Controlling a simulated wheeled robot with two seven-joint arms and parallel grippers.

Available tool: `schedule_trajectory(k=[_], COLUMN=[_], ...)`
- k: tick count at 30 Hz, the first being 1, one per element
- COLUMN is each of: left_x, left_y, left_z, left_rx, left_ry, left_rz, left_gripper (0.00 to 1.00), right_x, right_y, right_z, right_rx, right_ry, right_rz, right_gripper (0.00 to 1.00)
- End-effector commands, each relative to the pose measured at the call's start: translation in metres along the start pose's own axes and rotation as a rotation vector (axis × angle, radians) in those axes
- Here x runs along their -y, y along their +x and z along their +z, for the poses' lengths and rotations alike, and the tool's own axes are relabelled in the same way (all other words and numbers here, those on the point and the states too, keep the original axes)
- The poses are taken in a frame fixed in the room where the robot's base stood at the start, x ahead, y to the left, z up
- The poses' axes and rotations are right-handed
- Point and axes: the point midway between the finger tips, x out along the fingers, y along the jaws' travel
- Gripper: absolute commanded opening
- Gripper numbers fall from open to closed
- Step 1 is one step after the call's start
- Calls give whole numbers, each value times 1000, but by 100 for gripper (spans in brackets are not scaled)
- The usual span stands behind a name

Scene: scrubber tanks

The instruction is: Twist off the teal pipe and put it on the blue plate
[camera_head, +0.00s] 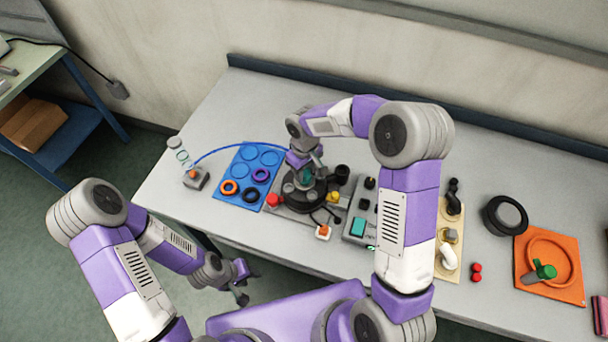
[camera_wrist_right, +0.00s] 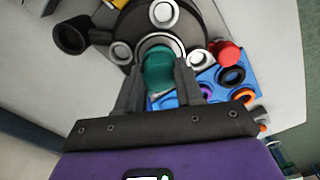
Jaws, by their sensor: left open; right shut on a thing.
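The teal pipe (camera_wrist_right: 158,70) stands in a port of a dark round base (camera_head: 302,196) near the middle of the table. My right gripper (camera_wrist_right: 162,88) is shut on the teal pipe, with a finger on each side of it. In the head view my right gripper (camera_head: 305,170) reaches down over the base and hides most of the pipe. The blue plate (camera_head: 247,172) lies left of the base, with ring marks and several rings on it. It also shows in part in the right wrist view (camera_wrist_right: 215,75). My left gripper (camera_head: 242,282) is open and empty, off the table's front edge.
A red knob (camera_head: 273,200) sits beside the base. A grey box with a teal button (camera_head: 358,226) stands to the right. An orange plate (camera_head: 548,265) with a green-handled part lies far right, near a black round thing (camera_head: 505,215). A clear coil cylinder (camera_head: 180,155) stands far left.

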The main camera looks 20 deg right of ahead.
Motion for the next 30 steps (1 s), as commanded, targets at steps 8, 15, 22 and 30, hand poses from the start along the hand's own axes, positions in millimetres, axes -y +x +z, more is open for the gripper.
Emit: schedule_trajectory(k=[8, 15, 22, 30], left_x=[0, -1, -2, -2], left_y=[-1, -3, -5, -4], left_z=[0, 0, 0, 0], left_rx=[0, 0, 0, 0], left_ry=[0, 0, 0, 0], left_rz=[0, 0, 0, 0], left_gripper=[43, 43, 43, 43], right_x=[0, 0, 0, 0], right_y=[0, 0, -1, 0], right_z=[0, 0, 0, 0], right_rx=[0, -2, -1, -1], right_ry=[-38, -137, -190, -181], right_rz=[0, 1, 1, 1], right_gripper=[0, 0, 0, 62])
